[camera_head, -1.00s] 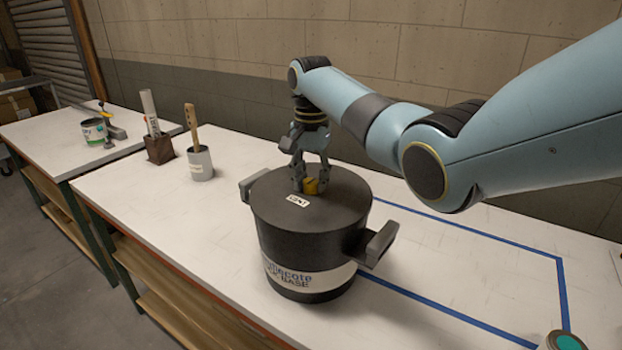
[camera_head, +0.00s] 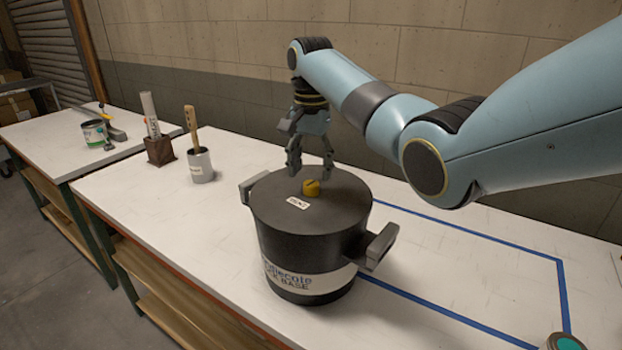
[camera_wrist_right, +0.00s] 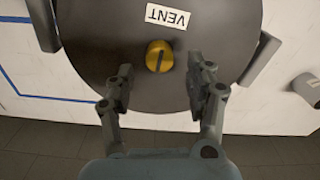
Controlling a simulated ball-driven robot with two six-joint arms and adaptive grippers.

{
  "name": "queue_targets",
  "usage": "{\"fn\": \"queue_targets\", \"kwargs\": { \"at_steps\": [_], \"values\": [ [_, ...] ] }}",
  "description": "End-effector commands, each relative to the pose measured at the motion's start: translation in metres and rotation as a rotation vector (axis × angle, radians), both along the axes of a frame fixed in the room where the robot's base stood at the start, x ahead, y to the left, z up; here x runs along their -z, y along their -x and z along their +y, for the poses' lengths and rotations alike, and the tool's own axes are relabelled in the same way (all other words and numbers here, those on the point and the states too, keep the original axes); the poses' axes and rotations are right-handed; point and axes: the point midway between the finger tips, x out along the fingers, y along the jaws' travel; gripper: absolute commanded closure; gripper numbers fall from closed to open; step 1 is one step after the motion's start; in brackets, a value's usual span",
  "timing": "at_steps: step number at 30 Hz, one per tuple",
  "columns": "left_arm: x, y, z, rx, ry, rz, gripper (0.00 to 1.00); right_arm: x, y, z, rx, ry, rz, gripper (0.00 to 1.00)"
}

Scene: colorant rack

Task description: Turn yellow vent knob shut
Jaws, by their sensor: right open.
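The yellow vent knob (camera_head: 311,187) stands on the dark lid of a black pot (camera_head: 305,240), beside a white label. In the right wrist view the knob (camera_wrist_right: 159,56) shows a slot across its top, and the label (camera_wrist_right: 168,16) reads VENT. My right gripper (camera_head: 311,172) is open and empty above the lid, a little above and behind the knob. In the wrist view its two fingers (camera_wrist_right: 163,88) are spread apart, with the knob beyond their tips and between their lines. My left gripper is not in view.
The pot has side handles (camera_head: 382,246) and stands on a white bench with a blue tape outline (camera_head: 470,228). A grey cup with a brush (camera_head: 201,166) and a brown holder (camera_head: 160,151) stand to the left. A teal-topped can (camera_head: 566,342) is at the lower right.

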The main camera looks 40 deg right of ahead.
Motion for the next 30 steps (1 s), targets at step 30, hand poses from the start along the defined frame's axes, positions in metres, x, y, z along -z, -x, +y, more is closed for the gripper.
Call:
{"fn": "queue_targets", "kwargs": {
  "at_steps": [30],
  "values": [
    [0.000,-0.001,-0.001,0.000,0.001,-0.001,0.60,-0.084,-0.001,-0.001,0.001,0.000,-0.001,0.45]
  ]
}}
